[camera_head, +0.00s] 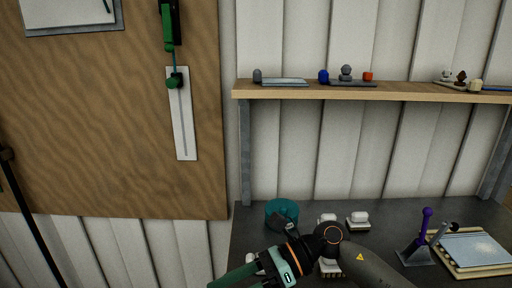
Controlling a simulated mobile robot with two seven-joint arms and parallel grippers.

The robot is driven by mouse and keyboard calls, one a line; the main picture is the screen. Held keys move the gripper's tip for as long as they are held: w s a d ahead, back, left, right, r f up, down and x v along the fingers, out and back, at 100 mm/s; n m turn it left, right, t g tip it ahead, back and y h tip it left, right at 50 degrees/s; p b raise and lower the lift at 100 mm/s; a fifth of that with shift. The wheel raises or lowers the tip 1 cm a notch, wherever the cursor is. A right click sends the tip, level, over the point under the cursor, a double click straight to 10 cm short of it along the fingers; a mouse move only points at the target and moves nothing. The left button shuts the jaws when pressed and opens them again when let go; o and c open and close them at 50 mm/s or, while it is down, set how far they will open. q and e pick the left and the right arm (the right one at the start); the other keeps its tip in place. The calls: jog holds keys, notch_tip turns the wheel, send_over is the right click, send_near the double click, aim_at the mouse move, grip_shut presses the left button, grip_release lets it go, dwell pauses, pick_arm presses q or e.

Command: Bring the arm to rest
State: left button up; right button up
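One of my arms shows at the bottom centre, with a dark grey link, a round dark joint, orange rings and a green section that runs out of the bottom edge. Neither gripper can be made out; whatever lies below the frame edge is hidden. The arm passes in front of the dark worktop (379,235) and partly covers small white blocks there. I see nothing held by the visible part of the arm. I cannot tell how near the arm is to the worktop.
A teal round object (282,210) and a white block (358,220) lie on the worktop. A purple-handled tool (421,236) and a notebook (473,250) are at right. A wooden shelf (405,92) bears small items. A green device (168,28) hangs on the wooden panel (85,120).

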jog(key=w+d+f+n+t+h, duration=0.25)
jog(key=d+f+n+t, duration=0.35)
jog(key=n+t, duration=0.8)
jog(key=w+d+f+n+t+h, duration=0.1)
jog(key=w+d+f+n+t, duration=0.35)
jog(key=n, duration=1.55)
jog(key=s+d+f+m+h, duration=0.3)
jog(key=s+d+f+m, duration=0.15)
jog(key=f, duration=0.25)
jog(key=s+d+f+m+h, duration=0.3)
jog(key=s+d+f+m, duration=0.15)
jog(key=f, duration=0.25)
jog(key=s+d+f+m+g+h, duration=0.25)
jog(key=s+f+m+g, duration=0.2)
jog(key=s+f, duration=0.55)
jog(key=shift+n+y, duration=0.25)
jog(key=shift+y, duration=0.15)
jog(key=r+p, duration=0.3)
jog(key=r, duration=0.2)
jog(key=shift+s+d+r+p, duration=0.2)
jog(key=shift+p, duration=0.2)
